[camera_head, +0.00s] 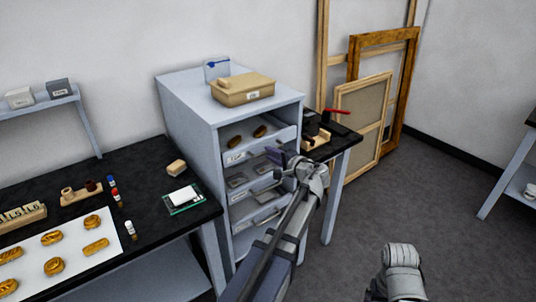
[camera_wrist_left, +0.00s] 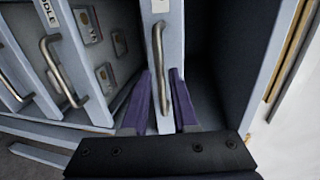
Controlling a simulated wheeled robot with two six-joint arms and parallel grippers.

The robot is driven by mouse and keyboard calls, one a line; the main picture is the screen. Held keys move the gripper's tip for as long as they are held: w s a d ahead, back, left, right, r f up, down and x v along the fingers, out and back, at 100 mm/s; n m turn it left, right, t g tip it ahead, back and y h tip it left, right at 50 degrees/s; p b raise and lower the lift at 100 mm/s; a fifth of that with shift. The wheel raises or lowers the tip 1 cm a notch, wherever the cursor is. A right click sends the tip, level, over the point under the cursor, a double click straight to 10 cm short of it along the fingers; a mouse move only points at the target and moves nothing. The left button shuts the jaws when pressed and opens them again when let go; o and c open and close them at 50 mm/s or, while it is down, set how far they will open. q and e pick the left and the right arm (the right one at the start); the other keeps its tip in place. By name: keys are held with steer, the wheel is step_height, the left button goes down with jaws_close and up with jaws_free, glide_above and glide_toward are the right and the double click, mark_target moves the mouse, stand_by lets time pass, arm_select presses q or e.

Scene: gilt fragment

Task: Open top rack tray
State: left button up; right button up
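The grey rack (camera_head: 185,110) stands against the wall. Its top tray (camera_head: 236,157) has a pale front with a "TOP" label, and small brown pieces show behind that front. My left gripper (camera_head: 275,156) is at the right part of the tray fronts and hides some of them. In the left wrist view the top tray's front (camera_wrist_left: 158,45) and its metal handle (camera_wrist_left: 160,60) show between the purple fingers of my left gripper (camera_wrist_left: 162,85). The fingers are apart, one on each side of the front. My right gripper is out of view.
The middle tray (camera_wrist_left: 75,60) and another handled tray lie below, left in the wrist view. A tan box (camera_head: 243,90) sits on the rack. A black worktable (camera_head: 150,215) stands left, another table right of the rack. Frames (camera_head: 365,110) lean on the wall.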

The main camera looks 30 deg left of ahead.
arm_select(q)
steer(key=shift+x, duration=1.4)
steer(key=shift+s, duration=0.1)
jaws_close()
stand_by(0.4)
